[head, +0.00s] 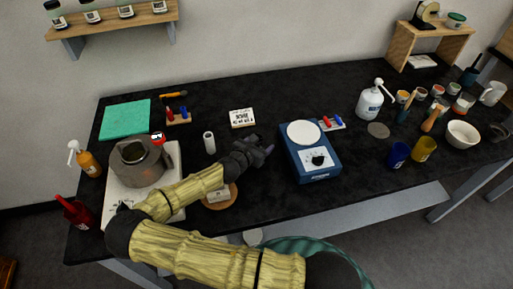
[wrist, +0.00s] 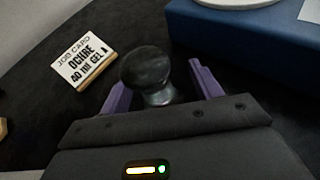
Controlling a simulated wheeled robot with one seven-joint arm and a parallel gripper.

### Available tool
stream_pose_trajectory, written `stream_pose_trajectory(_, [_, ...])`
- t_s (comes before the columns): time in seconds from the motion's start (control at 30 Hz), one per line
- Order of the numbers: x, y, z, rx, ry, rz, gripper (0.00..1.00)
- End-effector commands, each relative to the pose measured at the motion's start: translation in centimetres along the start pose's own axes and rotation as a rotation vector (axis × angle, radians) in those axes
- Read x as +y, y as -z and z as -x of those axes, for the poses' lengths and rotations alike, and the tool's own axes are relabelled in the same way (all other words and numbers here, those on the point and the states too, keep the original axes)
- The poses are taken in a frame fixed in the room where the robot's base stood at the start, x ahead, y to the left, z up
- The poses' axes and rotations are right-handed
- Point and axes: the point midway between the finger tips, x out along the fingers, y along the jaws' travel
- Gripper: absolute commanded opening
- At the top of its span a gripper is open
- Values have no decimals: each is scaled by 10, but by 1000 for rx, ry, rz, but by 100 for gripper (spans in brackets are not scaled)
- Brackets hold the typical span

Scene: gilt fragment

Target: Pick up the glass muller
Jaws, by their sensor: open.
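The glass muller (wrist: 147,68) shows in the wrist view as a dark, rounded glass knob above a paler, shiny lower part. It stands on the black worktop between the two purple fingers of my gripper (wrist: 160,80). The fingers are apart, one on each side of it, and I see no clear contact. In the head view my gripper (head: 266,150) is low over the middle of the worktop, left of the blue device. There the muller is mostly hidden by my gripper and hard to make out.
A job card (wrist: 84,66) reading "OCHRE" stands just left of the muller. A blue device (head: 311,165) with a round white plate stands close on the right. A grey pot (head: 140,165) and small white-topped cylinder (head: 209,142) are left. Several cups and a pump bottle (head: 369,104) are further right.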

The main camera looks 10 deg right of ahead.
Motion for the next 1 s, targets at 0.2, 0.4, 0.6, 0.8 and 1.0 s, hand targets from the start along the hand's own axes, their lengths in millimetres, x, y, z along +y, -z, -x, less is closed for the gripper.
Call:
stream_pose_trajectory(0.2, [-1,0,0,0,1,-1,64])
stream_pose_trajectory(0.4, [1,0,1,0,-3,1,28])
stream_pose_trajectory(0.6, [2,2,1,2,-4,2,1])
stream_pose_trajectory(0.8, [1,4,1,5,-4,4,0])
stream_pose_trajectory(1.0, [2,2,2,5,-5,4,0])
